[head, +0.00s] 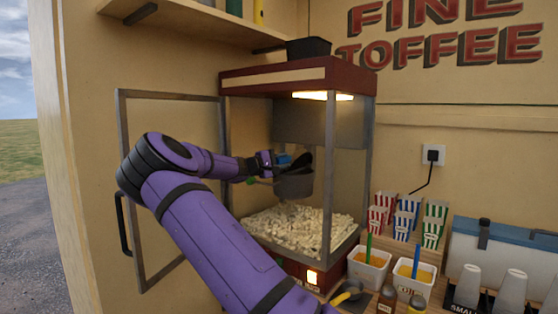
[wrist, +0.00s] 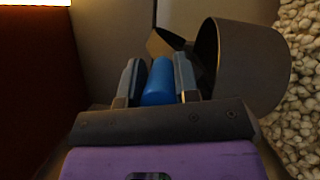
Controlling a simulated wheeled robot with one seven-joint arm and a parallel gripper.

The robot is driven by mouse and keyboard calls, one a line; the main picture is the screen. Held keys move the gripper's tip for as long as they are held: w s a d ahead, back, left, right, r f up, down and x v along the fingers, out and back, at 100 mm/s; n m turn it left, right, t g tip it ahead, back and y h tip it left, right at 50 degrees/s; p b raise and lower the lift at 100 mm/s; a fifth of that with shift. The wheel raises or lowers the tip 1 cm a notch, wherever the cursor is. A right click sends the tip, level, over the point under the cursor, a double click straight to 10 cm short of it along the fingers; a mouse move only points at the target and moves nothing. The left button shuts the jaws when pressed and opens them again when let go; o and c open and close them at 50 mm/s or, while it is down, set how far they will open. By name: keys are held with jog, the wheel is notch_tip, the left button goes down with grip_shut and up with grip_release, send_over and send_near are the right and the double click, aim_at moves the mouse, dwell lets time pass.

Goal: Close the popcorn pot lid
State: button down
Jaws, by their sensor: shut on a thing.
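The popcorn pot (head: 293,184) is a grey metal pot hanging inside the glass popcorn cabinet, above the popcorn. It also shows in the wrist view (wrist: 255,65), with its rim facing left in that picture. A dark lid (head: 304,160) stands tilted up at the pot's top, so the pot is open. In the wrist view, part of a brown flap that looks like the lid (wrist: 163,42) shows beyond the fingers. My gripper (wrist: 158,84) is shut on a blue handle (wrist: 158,78) beside the pot's rim. In the head view, my gripper (head: 270,160) partly hides the handle.
The cabinet's framed door (head: 120,160) stands open at the left, and my arm reaches in past it. Popcorn (head: 300,231) covers the cabinet floor. Striped boxes (head: 405,217), sauce tubs (head: 369,268) and bottles stand to the right.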

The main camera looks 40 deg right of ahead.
jog(key=s+f+m+t+y, duration=0.2)
jog(key=f+m, duration=0.4)
jog(key=m, duration=0.5)
jog(key=shift+s+d+t+y, duration=0.2)
jog(key=shift+s+t+y, duration=0.3)
jog(key=shift+y, duration=0.5)
jog(key=c, duration=0.8)
grip_release()
jog(key=shift+c, duration=0.2)
jog(key=v, duration=1)
jog(key=shift+a, duration=0.35)
jog(key=shift+r, duration=0.15)
